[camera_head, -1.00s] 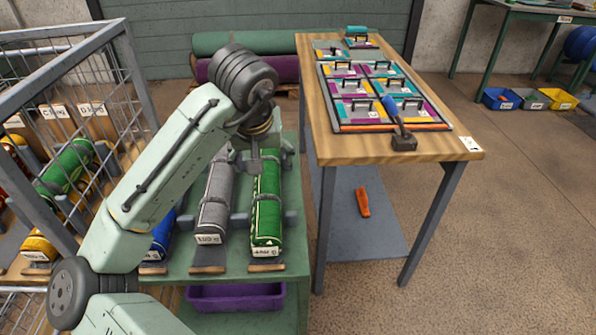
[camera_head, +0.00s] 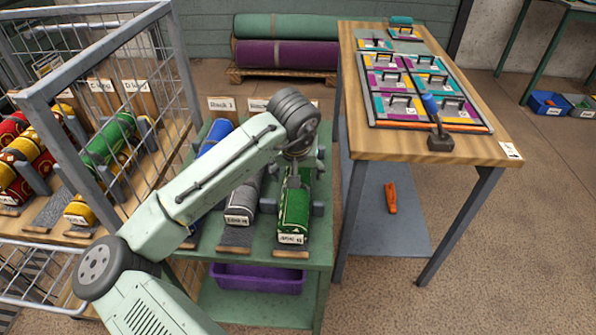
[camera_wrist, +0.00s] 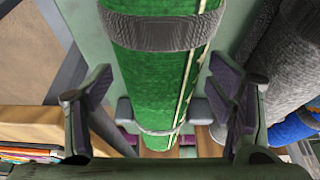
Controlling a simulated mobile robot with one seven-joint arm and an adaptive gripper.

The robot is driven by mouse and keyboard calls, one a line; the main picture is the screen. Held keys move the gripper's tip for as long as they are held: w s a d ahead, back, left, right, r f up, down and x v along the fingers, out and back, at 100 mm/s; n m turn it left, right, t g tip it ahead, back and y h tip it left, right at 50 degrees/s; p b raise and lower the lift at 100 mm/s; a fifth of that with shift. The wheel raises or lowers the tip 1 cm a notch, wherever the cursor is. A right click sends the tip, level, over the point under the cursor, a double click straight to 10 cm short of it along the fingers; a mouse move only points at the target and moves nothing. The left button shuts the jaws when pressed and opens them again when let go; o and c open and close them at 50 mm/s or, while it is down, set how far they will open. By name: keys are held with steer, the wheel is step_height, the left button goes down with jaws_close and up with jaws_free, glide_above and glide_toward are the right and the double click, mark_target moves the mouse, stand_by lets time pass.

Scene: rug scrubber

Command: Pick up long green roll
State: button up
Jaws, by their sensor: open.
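A green roll (camera_head: 294,212) with pale edge lines and a tag on its near end lies lengthwise on the green stand (camera_head: 262,252). In the wrist view, the green roll (camera_wrist: 160,75) runs between the fingers, with a grey strap around it. My gripper (camera_head: 296,180) is over the roll, and its wrist hides the roll's far part. In the wrist view, the open fingers of my gripper (camera_wrist: 160,100) are on either side of the roll, with a gap on each side. Whether they reach below its top is unclear.
A grey roll (camera_head: 243,198) and a blue roll (camera_head: 214,136) lie to the left on the stand. A wire cage (camera_head: 183,60) holds more rolls, including a green one (camera_head: 108,138). The wooden table (camera_head: 425,147) is close on the right. A dark green roll (camera_head: 288,26) lies at the back.

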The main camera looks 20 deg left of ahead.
steer(key=shift+f, duration=0.1)
steer(key=c, duration=1.7)
